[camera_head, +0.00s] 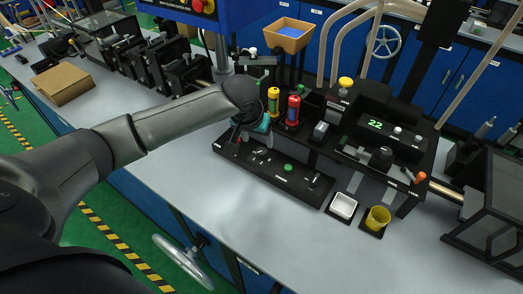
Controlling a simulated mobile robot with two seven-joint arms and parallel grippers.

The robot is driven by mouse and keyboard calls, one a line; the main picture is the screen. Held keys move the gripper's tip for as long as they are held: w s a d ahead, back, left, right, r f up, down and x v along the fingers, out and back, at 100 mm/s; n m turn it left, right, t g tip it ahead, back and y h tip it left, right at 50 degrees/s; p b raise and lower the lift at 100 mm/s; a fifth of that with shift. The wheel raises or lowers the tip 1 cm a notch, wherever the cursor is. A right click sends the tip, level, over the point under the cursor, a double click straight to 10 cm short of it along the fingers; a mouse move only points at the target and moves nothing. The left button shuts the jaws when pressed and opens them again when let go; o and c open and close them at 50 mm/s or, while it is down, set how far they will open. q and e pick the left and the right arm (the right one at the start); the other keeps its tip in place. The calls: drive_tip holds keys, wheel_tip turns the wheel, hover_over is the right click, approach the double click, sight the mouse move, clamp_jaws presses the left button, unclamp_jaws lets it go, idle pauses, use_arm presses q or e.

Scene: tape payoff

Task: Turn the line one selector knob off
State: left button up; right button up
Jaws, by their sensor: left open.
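My left gripper (254,137) reaches in from the left and is low over the left part of a black control panel (300,192) on the grey bench. The gripper is open, but its fingers are mostly hidden by my wrist. The panel carries a green button (288,168) and a small lever-like control (315,180) to its right. Small controls with white marks lie just under the gripper. I cannot tell which is the line one selector knob, or whether the fingers touch it. My right gripper is not in view.
Behind the panel stand a yellow cylinder (273,101) and a red cylinder (293,110), close to my gripper. A device with a green display (375,124) stands to the right. The bench's front left is clear.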

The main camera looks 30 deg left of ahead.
sight(262, 151)
use_arm(q)
drive_tip(key=b+x, duration=0.2)
drive_tip(key=x, duration=0.7)
clamp_jaws()
idle(0.5)
